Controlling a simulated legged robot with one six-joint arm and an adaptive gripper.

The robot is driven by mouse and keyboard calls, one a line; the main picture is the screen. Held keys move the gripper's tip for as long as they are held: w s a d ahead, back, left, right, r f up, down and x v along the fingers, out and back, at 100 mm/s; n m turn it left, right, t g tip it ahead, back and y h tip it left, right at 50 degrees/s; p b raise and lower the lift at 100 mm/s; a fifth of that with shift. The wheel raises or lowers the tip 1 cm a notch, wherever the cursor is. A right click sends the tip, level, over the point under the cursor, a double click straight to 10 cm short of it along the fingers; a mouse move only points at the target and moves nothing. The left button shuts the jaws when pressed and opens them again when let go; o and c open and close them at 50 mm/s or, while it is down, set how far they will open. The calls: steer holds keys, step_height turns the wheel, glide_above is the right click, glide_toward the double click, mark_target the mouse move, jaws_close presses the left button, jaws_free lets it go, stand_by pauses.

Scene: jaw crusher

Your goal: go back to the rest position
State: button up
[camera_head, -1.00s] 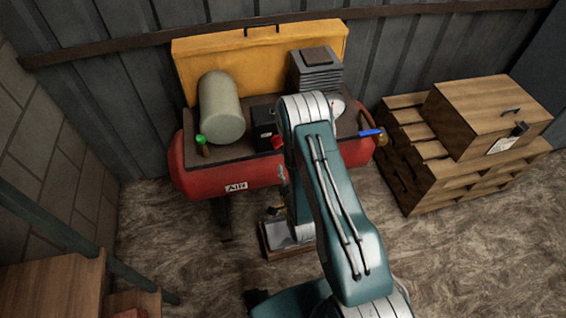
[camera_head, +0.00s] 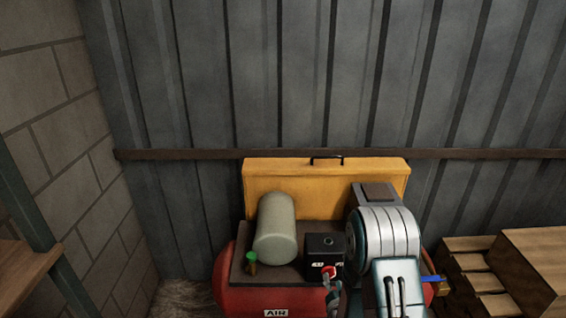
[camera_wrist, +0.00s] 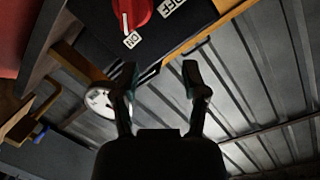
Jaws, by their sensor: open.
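My gripper (camera_wrist: 160,85) is open and empty in the wrist view, its two dark fingers apart. In that view a red rotary switch (camera_wrist: 133,12) on a black box is close beyond the fingers, with its pointer toward the ON label. In the head view my gripper is only partly seen at the bottom (camera_head: 332,290), in front of the black switch box (camera_head: 323,248). My arm stands in front of the right part of the red air compressor (camera_head: 232,298).
A yellow panel (camera_head: 300,185) stands behind the compressor's grey-green cylinder (camera_head: 275,230). A green-handled valve (camera_head: 251,260) is at left, a blue-handled one (camera_head: 432,278) at right. Wooden crates (camera_head: 525,265) stand at right, a block wall (camera_head: 55,120) at left, a metal wall (camera_head: 290,80) behind.

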steer(key=s+r+n+g, duration=0.2)
steer(key=s+r+g, duration=0.1)
steer(key=r, duration=0.7)
steer(key=s+r+n+g, duration=0.2)
steer(key=s+r, duration=0.1)
steer(key=r, duration=0.8)
steer(key=s+r+n+g, duration=0.2)
steer(key=s+r, duration=0.2)
steer(key=s, duration=0.7)
steer(key=s+r+n+g, duration=0.1)
steer(key=s+r+g, duration=0.2)
steer(key=s, duration=0.9)
steer(key=shift+s+d+r+n, duration=0.25)
steer(key=shift+r+n, duration=0.15)
steer(key=shift+r, duration=0.3)
